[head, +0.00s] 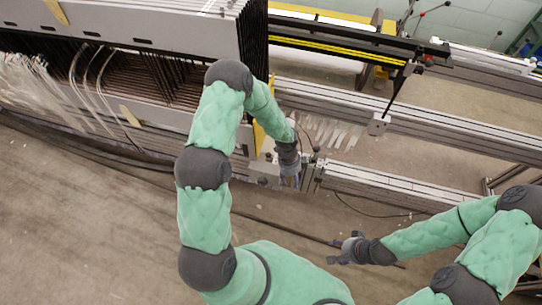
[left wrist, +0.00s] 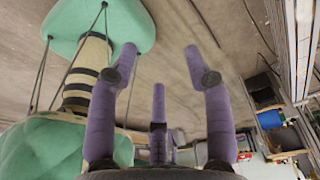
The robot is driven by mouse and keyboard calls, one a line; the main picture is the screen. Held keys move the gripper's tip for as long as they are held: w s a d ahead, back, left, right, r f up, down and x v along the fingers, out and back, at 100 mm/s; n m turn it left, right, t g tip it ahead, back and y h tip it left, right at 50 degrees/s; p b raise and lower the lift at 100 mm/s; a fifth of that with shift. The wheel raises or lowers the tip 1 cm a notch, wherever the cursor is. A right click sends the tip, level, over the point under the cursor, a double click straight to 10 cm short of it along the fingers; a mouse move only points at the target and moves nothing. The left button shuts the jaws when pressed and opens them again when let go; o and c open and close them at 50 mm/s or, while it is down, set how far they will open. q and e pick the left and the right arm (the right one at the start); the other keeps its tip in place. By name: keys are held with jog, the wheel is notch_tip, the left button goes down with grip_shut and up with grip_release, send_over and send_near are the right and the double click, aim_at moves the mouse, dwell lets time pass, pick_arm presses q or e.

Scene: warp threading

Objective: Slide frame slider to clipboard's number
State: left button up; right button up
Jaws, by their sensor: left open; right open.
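A metal rail (head: 400,190) runs along the front of the loom, with a light grey block (head: 264,171) and upright metal pieces on it. I cannot tell which of these is the frame slider. No clipboard or number can be made out in either view. My left gripper (head: 290,181) is at the rail between the grey block and the upright pieces; contact cannot be told. In the left wrist view, my left gripper's purple fingers (left wrist: 160,72) are spread and empty, with floor beyond. My right gripper (head: 338,250) is open and low over the floor, apart from the rail.
Grey loom frames (head: 160,25) with dark wires and loose pale threads (head: 45,90) fill the upper left. A yellow-striped beam (head: 340,42) and another rail with a small grey block (head: 378,124) lie behind. A cable crosses the floor (head: 110,220), which is otherwise clear.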

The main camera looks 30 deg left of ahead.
pick_arm(q)
jog(key=w+a+r+m+y+b, duration=0.1)
jog(key=w+a+m+y, duration=0.1)
jog(key=w+a+m, duration=0.45)
jog(key=m+y+b, duration=0.2)
jog(key=m, duration=0.4)
send_near(269, 154)
jog(key=f+b, duration=0.1)
jog(key=f, duration=0.2)
jog(key=a+f+b, duration=0.1)
jog(key=f, duration=0.2)
jog(key=f+b, duration=0.1)
jog(key=f, duration=0.3)
jog(key=shift+s+a, duration=0.2)
jog(key=shift+s, duration=0.1)
jog(key=shift+c, duration=0.3)
grip_shut()
